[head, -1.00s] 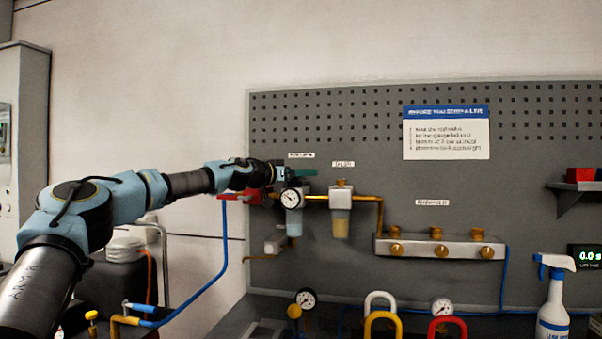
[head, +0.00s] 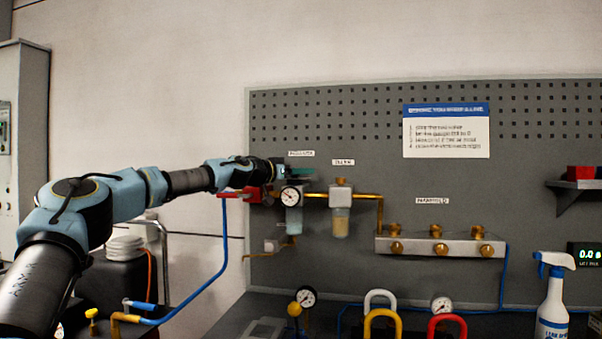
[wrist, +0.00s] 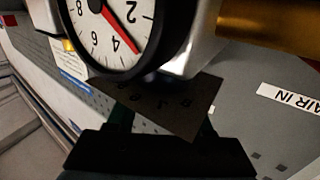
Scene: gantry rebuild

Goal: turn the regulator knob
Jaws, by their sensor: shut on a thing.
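The regulator (head: 293,216) hangs at the left of the pegboard, with a clear bowl below and a round white gauge (head: 290,197) on its front. The gauge fills the top of the wrist view (wrist: 118,28), with a red needle. My gripper (head: 300,172) is at the top of the regulator, its greenish fingers just above the gauge. In the wrist view my gripper (wrist: 160,125) is close against the regulator's end, shut on the knob. The knob itself is mostly hidden by the fingers and a dark plate (wrist: 178,105) with faint marks.
A red valve handle (head: 241,194) with a blue hose is just left of the regulator, close under my wrist. A filter (head: 340,210) and brass pipe stand to the right, then a manifold (head: 440,246). Padlocks and a spray bottle (head: 553,305) are below.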

